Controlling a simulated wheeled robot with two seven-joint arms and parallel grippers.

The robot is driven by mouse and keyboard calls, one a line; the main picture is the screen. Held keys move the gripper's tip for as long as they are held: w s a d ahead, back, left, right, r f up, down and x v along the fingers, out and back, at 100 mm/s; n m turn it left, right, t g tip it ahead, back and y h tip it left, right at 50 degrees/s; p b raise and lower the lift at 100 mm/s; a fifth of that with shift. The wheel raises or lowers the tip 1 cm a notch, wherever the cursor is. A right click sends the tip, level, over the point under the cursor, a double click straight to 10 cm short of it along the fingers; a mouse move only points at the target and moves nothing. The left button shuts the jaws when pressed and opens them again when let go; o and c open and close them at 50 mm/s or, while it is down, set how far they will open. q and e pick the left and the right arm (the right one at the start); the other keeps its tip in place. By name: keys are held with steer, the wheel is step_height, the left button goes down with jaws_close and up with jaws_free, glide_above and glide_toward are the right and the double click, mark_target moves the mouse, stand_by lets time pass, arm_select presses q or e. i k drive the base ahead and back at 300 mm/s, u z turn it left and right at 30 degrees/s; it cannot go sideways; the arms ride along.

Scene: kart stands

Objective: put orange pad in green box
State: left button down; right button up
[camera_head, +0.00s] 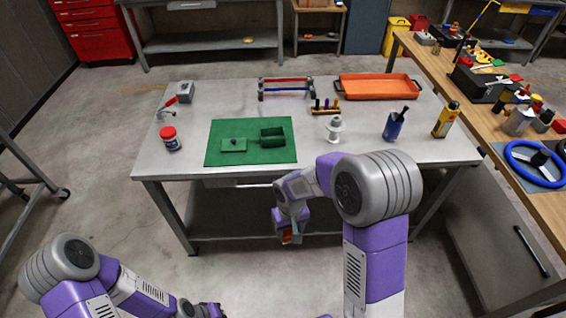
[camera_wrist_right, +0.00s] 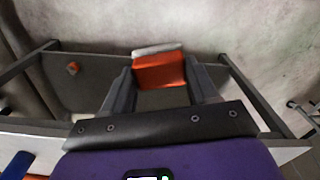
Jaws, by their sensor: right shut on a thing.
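The orange pad (camera_wrist_right: 158,72), with a pale edge, sits between the two fingers of my right gripper (camera_wrist_right: 160,84). In the head view my right gripper (camera_head: 289,234) points down in front of the table's near edge, shut on the pad, of which only a bit of orange-red shows. The small green box (camera_head: 272,138) stands open on a green mat (camera_head: 215,158), beyond and above my right gripper. Its green lid (camera_head: 233,146), with a dark knob, lies to its left on the mat.
The grey table (camera_head: 350,148) also holds a red-white jar (camera_head: 170,139), an orange tray (camera_head: 377,88), a blue cup (camera_head: 393,127), a yellow bottle (camera_head: 445,120) and a white stand (camera_head: 334,129). A cluttered wooden bench (camera_head: 480,110) stands right. The table's front right is clear.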

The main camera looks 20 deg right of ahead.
mark_target(272, 140)
steer(key=u, duration=0.3)
steer(key=k, duration=0.2)
steer(key=z, duration=1.25)
steer(key=i, duration=0.6)
steer(key=u, duration=0.7)
steer(key=i, duration=0.95)
steer(key=u, duration=0.25)
